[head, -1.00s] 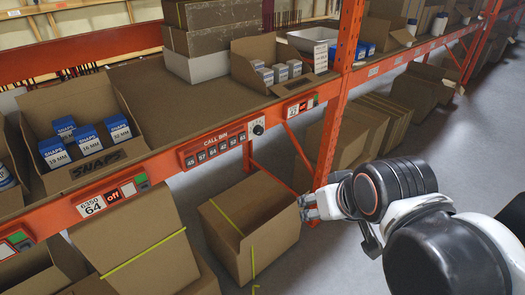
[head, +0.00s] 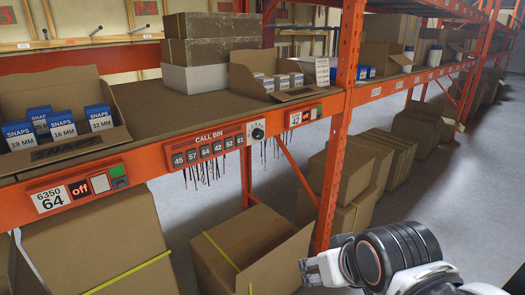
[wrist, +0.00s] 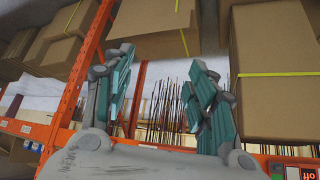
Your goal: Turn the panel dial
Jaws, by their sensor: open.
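The panel dial (head: 257,132) is a small black knob on a white plate at the right end of the call bin panel (head: 205,148). The panel is on the orange shelf beam and shows several numbered buttons. My gripper (head: 306,270) is low and to the right of the dial, in front of the rack's lower level and clear of the panel. In the wrist view its two teal-padded fingers (wrist: 163,95) are apart with nothing between them. The dial cannot be made out in the wrist view.
A large carton (head: 235,250) stands below the panel, left of my gripper. An orange upright (head: 335,140) rises behind my gripper. A box of SNAPS packs (head: 65,150) is on the shelf at left. Open grey floor (head: 440,190) lies to the right.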

